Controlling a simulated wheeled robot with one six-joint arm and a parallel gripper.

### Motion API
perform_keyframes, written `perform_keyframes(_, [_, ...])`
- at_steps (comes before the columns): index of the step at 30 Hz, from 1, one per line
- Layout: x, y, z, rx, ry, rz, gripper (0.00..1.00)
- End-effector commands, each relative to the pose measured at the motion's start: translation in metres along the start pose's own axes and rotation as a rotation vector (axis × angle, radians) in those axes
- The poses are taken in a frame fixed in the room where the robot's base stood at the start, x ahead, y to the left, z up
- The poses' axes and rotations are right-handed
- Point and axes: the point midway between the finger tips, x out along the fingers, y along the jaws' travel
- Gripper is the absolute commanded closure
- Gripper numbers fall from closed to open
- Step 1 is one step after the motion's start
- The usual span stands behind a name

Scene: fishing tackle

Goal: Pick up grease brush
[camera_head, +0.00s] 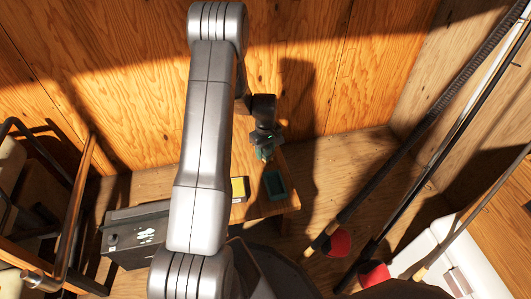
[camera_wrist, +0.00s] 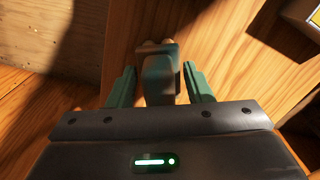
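My gripper (camera_wrist: 160,80) points down over a small wooden table or bench, with its two green fingers apart. It also shows in the head view (camera_head: 264,153), low above the table top. Between the fingers is a narrow grey-brown object (camera_wrist: 159,74) with a rounded top end, probably the grease brush. Slim gaps seem to show between it and each finger, so the fingers appear to be around it without pressing on it. Its lower part is hidden by the gripper body. In the head view I cannot make the brush out behind my gripper.
A dark case (camera_head: 135,234) stands at the left. Fishing rods (camera_head: 400,160) lean at the right. A plywood wall (camera_head: 330,60) stands close behind.

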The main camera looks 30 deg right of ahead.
Motion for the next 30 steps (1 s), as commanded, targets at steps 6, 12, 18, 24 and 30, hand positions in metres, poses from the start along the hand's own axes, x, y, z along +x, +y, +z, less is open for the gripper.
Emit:
perform_keyframes(6, [0.0,0.0,0.0,0.0,0.0,0.0,0.9])
perform_keyframes(12, [-0.002,0.0,0.0,0.0,0.0,0.0,0.9])
perform_keyframes(18, [-0.031,0.0,0.0,0.0,0.001,0.001,0.9])
perform_keyframes(24, [-0.073,0.001,-0.001,0.0,0.002,0.002,0.9])
perform_keyframes(30, [-0.097,0.0,0.0,0.0,0.001,0.001,0.9])
